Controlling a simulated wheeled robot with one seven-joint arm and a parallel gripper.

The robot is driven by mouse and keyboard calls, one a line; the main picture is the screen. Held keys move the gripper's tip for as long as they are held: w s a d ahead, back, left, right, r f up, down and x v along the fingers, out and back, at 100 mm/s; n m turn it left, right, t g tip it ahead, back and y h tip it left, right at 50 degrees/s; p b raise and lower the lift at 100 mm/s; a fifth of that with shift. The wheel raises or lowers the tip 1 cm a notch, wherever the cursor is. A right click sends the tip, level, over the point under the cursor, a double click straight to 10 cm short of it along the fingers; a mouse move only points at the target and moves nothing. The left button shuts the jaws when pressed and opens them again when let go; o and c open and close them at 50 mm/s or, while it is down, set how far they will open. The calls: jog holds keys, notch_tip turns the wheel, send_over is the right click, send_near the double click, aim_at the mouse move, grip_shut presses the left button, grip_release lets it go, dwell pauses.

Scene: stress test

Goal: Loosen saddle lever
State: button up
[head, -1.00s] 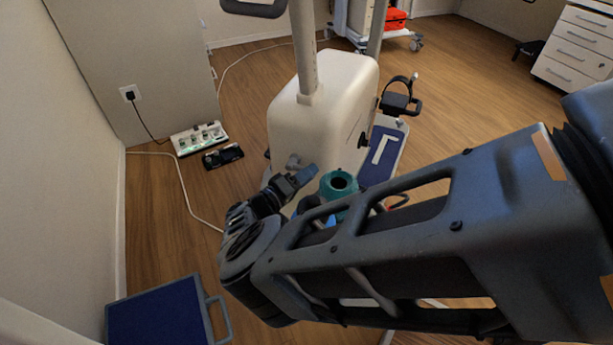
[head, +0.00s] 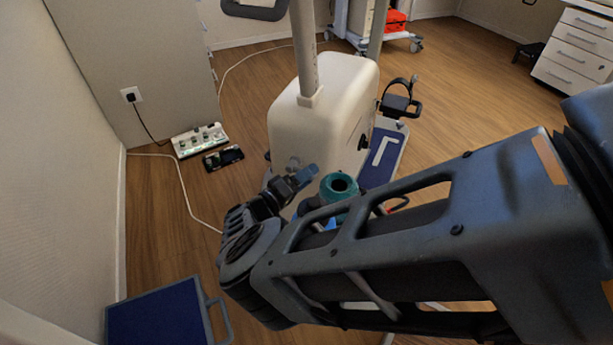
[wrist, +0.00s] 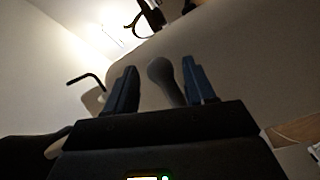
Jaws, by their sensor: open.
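A grey lever with a rounded end (wrist: 166,80) shows in the wrist view, between the two dark blue fingers of my gripper (wrist: 160,88). The fingers are apart, with a visible gap on each side of the lever. In the head view my gripper (head: 297,183) is low at the near side of the exercise bike's cream housing (head: 318,105). A small grey knob (head: 293,162) shows on the housing just behind the fingers. The saddle cannot be made out; my arm covers much of the bike's near part.
A teal round part with a dark hole (head: 339,185) is right of my gripper. A pedal (head: 400,103) sticks out right of the housing. A blue-topped step (head: 158,314) is at lower left.

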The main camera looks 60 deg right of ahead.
jog(key=v, duration=0.7)
jog(key=shift+a, duration=0.25)
jog(key=shift+w, duration=0.1)
